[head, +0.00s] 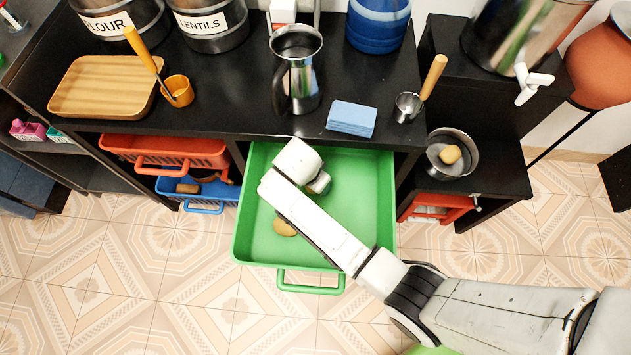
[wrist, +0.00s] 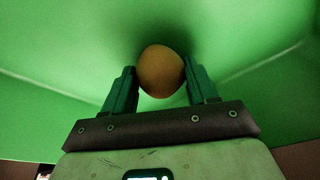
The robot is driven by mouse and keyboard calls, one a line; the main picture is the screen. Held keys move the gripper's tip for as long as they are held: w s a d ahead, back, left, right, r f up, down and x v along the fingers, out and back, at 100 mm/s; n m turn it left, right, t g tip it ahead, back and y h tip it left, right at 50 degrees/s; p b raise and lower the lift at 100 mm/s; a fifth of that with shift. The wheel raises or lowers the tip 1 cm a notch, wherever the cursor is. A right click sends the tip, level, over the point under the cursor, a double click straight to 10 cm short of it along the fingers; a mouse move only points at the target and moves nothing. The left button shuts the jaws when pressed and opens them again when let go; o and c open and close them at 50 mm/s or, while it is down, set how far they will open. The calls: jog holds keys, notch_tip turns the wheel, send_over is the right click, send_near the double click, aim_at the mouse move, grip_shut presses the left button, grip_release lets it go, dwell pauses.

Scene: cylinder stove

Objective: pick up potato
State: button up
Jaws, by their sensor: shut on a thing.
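A round brown potato (wrist: 161,71) sits between the two teal fingers of my gripper (wrist: 160,82) in the wrist view, with a finger on each side. My gripper is shut on it, inside the green drawer (head: 250,185). In the head view my gripper (head: 321,184) is over the drawer's middle, and my arm and hand hide the held potato. Another tan potato-like thing (head: 284,228) lies on the drawer floor, partly hidden by my arm. A third one (head: 450,154) is in a metal pot (head: 470,165) at the right.
The green drawer is pulled out below the black counter (head: 230,95), with walls around my gripper. A metal pitcher (head: 297,75), blue sponges (head: 351,118) and a ladle (head: 408,106) stand above it. Orange (head: 165,150) and blue (head: 195,207) drawers are to the left.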

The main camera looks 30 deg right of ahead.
jog(key=s+d+r+p, duration=0.3)
jog(key=s+d+r, duration=0.1)
jog(key=s+r, duration=0.7)
jog(key=shift+s+r+p, duration=0.15)
jog(key=shift+s+p, duration=0.25)
jog(key=shift+s, duration=0.8)
jog(key=shift+w, duration=0.1)
